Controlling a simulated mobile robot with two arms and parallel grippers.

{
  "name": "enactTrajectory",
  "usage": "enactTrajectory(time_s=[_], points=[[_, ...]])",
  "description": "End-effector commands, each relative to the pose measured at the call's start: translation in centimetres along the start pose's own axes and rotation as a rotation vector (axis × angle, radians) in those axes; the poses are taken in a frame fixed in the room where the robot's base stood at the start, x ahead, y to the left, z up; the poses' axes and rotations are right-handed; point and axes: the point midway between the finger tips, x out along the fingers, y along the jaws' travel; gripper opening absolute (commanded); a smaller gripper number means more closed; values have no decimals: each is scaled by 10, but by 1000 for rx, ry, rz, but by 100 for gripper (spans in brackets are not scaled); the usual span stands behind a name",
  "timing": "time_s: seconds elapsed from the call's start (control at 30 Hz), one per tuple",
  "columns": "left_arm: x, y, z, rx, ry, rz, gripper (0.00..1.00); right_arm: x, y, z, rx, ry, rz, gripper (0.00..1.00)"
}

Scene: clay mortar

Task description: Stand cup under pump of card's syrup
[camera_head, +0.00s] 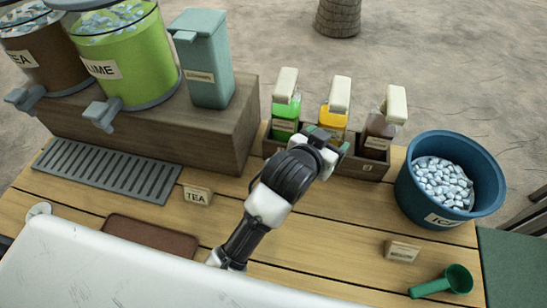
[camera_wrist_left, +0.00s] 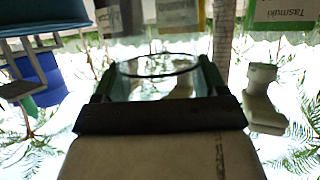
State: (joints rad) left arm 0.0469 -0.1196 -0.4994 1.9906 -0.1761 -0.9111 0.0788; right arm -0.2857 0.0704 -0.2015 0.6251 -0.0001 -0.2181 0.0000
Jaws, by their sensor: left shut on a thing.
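My left gripper (camera_head: 332,140) is at the front of the syrup rack, before the yellow bottle. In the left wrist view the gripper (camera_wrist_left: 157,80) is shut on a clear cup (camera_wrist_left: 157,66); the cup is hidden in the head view. Three syrup bottles with cream pumps stand in the rack: green (camera_head: 286,118), yellow (camera_head: 332,120) and dark brown (camera_head: 378,126). A cream pump (camera_wrist_left: 263,95) hangs right of the gripper in the wrist view, which looks upside down. A small card (camera_head: 402,251) stands at the right; its writing is unreadable. My right gripper is not in view.
A blue ice bucket (camera_head: 403,190) stands right of the rack, with a green scoop (camera_head: 446,281) in front. A TEA card (camera_head: 197,195), drip grate (camera_head: 108,171) and brown tray (camera_head: 150,238) lie left. Dispensers and a teal bin (camera_head: 207,65) stand on a wooden block (camera_head: 225,135).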

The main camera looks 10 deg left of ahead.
Motion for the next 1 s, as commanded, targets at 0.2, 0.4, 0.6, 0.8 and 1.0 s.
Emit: enactTrajectory(time_s=[0.2,0.4,0.6,0.8,1.0], points=[[4,-31,18,4,-4,-4,38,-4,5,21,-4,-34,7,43],[8,-77,46,5,-5,-5,38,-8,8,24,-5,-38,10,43],[11,-108,65,3,-2,-2,38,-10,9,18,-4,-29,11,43],[15,-115,79,-1,-3,-1,38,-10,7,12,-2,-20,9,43],[25,-115,104,0,-2,-1,38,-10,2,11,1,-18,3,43]])
